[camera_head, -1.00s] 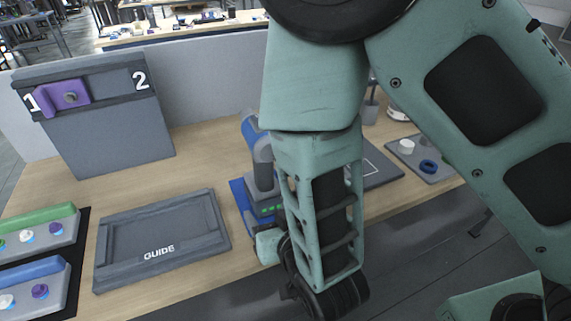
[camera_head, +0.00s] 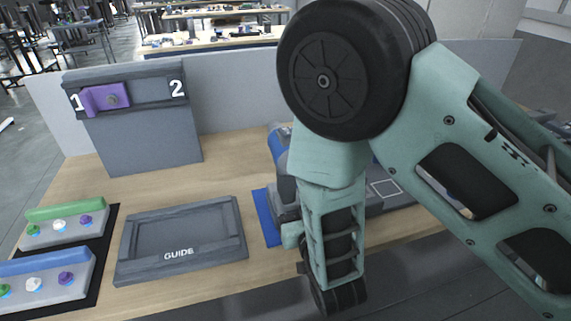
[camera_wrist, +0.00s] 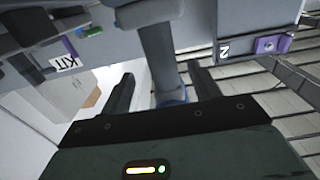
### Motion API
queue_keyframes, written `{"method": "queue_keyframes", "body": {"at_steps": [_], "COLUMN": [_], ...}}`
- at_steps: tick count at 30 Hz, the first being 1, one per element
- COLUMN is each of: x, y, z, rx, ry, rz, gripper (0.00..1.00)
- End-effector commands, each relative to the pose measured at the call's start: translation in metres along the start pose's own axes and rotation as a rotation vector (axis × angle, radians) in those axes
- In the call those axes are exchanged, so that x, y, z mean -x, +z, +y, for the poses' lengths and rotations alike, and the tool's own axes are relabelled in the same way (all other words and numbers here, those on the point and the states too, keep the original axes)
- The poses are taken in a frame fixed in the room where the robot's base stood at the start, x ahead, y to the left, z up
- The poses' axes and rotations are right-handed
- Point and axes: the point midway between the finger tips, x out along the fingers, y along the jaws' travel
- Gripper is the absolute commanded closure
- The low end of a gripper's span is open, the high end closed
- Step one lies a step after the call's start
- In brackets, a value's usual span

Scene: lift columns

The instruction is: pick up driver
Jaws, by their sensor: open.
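The driver (camera_head: 278,147) is a blue and grey power tool standing upright on a blue mat (camera_head: 268,218), right of the guide board in the head view. My arm covers much of it there. In the wrist view the driver's grey body (camera_wrist: 158,55) runs down between the two dark fingers of my gripper (camera_wrist: 160,88), with a blue part lower down. The fingers are apart, one on each side of the driver, with visible gaps. I cannot tell whether either finger touches it. In the head view the fingers are hidden behind my arm.
A grey guide board (camera_head: 180,240) lies left of the driver. A panel marked 1 and 2 (camera_head: 140,135) with a purple block (camera_head: 105,99) stands behind it. Green (camera_head: 66,208) and blue (camera_head: 45,264) topped holders sit at far left. A grey tray (camera_head: 388,197) lies right of my arm.

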Motion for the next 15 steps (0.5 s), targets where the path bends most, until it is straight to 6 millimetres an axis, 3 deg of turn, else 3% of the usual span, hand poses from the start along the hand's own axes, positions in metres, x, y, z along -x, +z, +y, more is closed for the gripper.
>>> {"method": "queue_keyframes", "body": {"at_steps": [8,15], "x": [-0.022,-0.056], "y": [-0.001,0.002], "z": [-0.001,-0.003], "rx": [-0.001,-0.001], "ry": [0.000,0.001], "rz": [0.000,0.001], "gripper": [0.38,0.38]}}
